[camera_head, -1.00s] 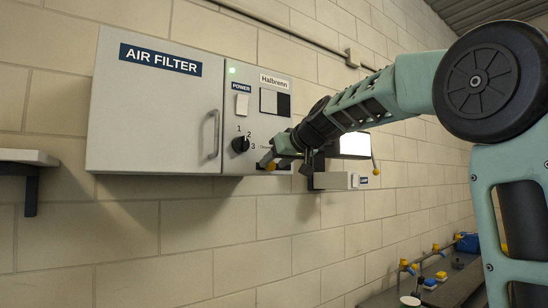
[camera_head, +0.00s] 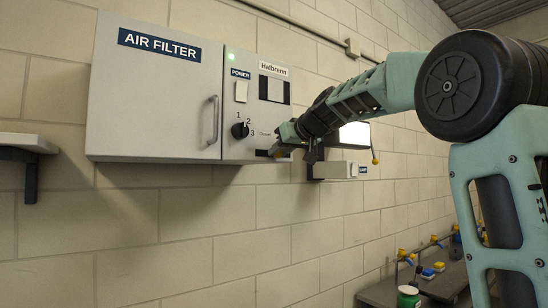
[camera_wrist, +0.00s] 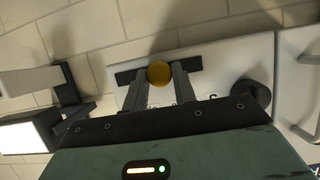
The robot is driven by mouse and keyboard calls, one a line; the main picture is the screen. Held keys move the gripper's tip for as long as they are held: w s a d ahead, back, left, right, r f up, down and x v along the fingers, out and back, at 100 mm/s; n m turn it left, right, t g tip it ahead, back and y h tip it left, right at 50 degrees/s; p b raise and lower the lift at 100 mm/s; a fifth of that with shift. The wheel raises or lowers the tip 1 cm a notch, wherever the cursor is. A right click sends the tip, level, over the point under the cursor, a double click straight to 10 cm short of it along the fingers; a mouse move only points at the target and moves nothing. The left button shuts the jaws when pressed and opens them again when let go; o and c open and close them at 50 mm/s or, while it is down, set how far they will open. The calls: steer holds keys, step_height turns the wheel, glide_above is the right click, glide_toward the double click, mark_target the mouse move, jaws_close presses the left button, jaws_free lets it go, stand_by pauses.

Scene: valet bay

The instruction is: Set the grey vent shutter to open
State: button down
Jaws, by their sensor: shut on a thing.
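The grey air filter cabinet (camera_head: 155,95) hangs on the wall, with a control panel on its right part. Low on this panel, in the wrist view, a round yellow knob (camera_wrist: 159,73) sits about midway along a dark slot (camera_wrist: 124,77). I take this for the vent shutter's control. My gripper (camera_wrist: 160,78) has one finger on each side of the knob and is shut on it. In the head view my gripper (camera_head: 275,152) is at the panel's lower edge and hides the knob and much of the slot. Lettering beside the slot is mostly covered.
A black rotary dial (camera_head: 240,130) marked 1, 2, 3 is close left of my gripper. A white power switch (camera_head: 241,92) is above it. A bright lamp (camera_head: 354,135) on a wall bracket (camera_head: 334,170) is close right. A shelf (camera_head: 25,143) is far left.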

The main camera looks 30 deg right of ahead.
steer(key=d+b, duration=0.1)
steer(key=d, duration=0.2)
steer(key=shift+d, duration=0.15)
steer(key=c, duration=1.2)
jaws_free()
steer(key=shift+d, duration=0.2)
steer(key=shift+o, duration=0.2)
steer(key=shift+a, duration=0.15)
steer(key=b+v, duration=0.5)
steer(key=v, duration=1.2)
steer(key=shift+s, duration=0.25)
